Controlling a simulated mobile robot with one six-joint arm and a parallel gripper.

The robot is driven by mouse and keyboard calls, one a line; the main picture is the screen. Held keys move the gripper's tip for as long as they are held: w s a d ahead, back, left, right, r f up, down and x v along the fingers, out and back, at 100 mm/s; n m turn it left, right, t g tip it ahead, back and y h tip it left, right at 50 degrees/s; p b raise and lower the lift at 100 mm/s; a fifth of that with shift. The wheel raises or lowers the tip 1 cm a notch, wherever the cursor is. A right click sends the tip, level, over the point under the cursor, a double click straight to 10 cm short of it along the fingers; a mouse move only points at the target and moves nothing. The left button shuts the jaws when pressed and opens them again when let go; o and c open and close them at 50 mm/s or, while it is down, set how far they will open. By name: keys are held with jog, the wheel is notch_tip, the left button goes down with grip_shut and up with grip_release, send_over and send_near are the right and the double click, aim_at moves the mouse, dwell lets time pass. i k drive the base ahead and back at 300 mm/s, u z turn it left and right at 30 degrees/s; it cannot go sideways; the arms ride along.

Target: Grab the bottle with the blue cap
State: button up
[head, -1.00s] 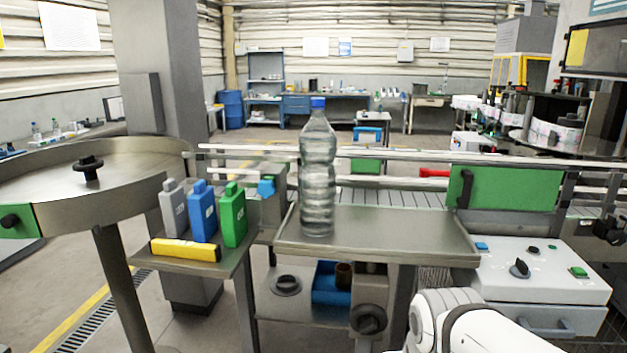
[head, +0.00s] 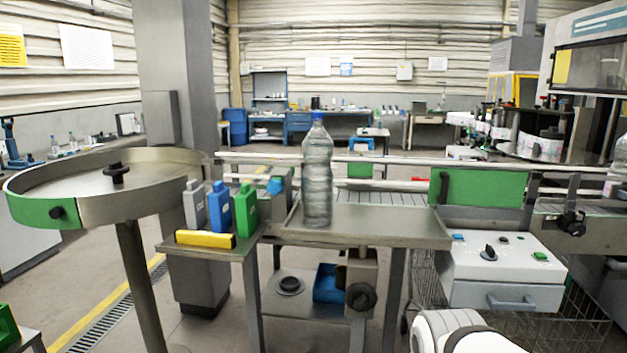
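A clear plastic bottle with a blue cap (head: 317,178) stands upright near the left end of a grey metal tray table (head: 385,222). It looks empty or filled with clear liquid; I cannot tell which. Part of my white arm shows at the bottom right of the head view, below and to the right of the bottle. My gripper is out of view. Nothing touches the bottle except the tray under it.
Left of the bottle, a small shelf (head: 208,251) holds grey (head: 194,206), blue (head: 219,209) and green (head: 246,211) containers and a yellow block (head: 205,239). A round turntable (head: 165,165) stands further left. A conveyor rail runs behind; a control box (head: 502,270) stands right.

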aim_at(317, 147)
jog(key=u, duration=0.25)
jog(key=i, duration=1.15)
jog(key=u, duration=0.05)
